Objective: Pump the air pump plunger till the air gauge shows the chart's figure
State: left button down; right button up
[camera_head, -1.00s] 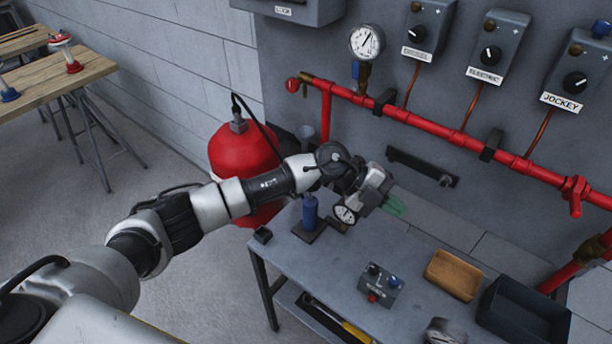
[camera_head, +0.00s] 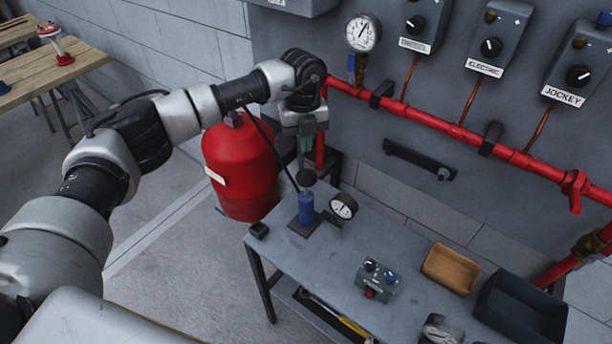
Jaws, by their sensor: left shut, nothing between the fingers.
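The air pump (camera_head: 306,207) is a small blue cylinder on a dark base plate at the left end of the grey bench. Its plunger has a dark round knob (camera_head: 306,177) on top. The air gauge (camera_head: 343,206), with a white dial, stands just right of the pump; its reading is too small to tell. My left gripper (camera_head: 304,158) points down just above the knob, shut and empty, with its green fingers partly visible. I cannot tell whether it touches the knob. My right gripper is not in view. No chart is clearly seen.
A red tank (camera_head: 240,168) stands left of the bench (camera_head: 330,262). A red pipe (camera_head: 455,131) and another gauge (camera_head: 363,33) are on the wall behind.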

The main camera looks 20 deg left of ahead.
aim_at(305, 173)
pick_arm(q)
jog(key=shift+f, duration=0.1)
jog(key=shift+s+d+f+b, duration=0.15)
jog(key=shift+f+b, duration=0.85)
jog(key=shift+f, duration=0.75)
jog(key=shift+s+d+f+b, duration=0.15)
jog(key=shift+f+b, duration=0.85)
jog(key=shift+f, duration=0.7)
jog(key=shift+a, duration=0.1)
